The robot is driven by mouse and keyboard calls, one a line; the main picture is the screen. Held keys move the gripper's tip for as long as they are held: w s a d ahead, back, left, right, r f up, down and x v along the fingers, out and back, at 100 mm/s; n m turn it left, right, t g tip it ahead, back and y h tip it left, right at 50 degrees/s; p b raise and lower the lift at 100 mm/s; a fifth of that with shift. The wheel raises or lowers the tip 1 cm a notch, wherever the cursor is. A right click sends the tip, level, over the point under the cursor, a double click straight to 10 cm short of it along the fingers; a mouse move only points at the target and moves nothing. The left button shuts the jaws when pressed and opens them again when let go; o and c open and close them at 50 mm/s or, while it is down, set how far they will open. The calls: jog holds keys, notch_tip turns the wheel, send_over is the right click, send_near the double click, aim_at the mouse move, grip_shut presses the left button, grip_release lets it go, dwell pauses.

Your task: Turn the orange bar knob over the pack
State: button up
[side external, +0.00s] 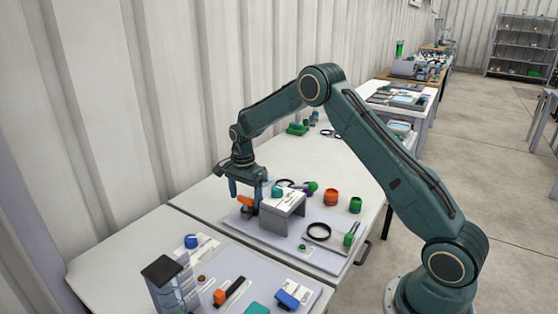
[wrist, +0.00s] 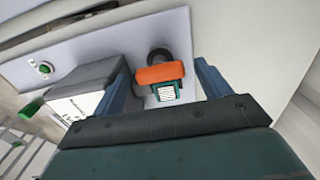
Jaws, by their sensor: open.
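The orange bar knob (side external: 244,201) is low between the fingers of my gripper (side external: 247,192) in the side view, beside a grey box. In the wrist view the orange bar (wrist: 160,74) lies crosswise between the two open blue fingers (wrist: 166,80), with a gap to the right finger. A dark round part (wrist: 158,56) shows just behind the bar. A small teal block with a white label (wrist: 167,93), perhaps the pack, shows at the near side of the bar, partly hidden by it. I cannot tell whether a finger touches the bar.
The grey box with a white labelled top (side external: 284,203) stands close to the right of my gripper. A black ring (side external: 318,232), an orange cup (side external: 331,197) and a green cup (side external: 355,205) are farther right. A panel with a green button (wrist: 45,68) shows in the wrist view.

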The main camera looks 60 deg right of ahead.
jog(key=c, duration=1)
jog(key=shift+n, duration=0.4)
jog(key=n, duration=1.7)
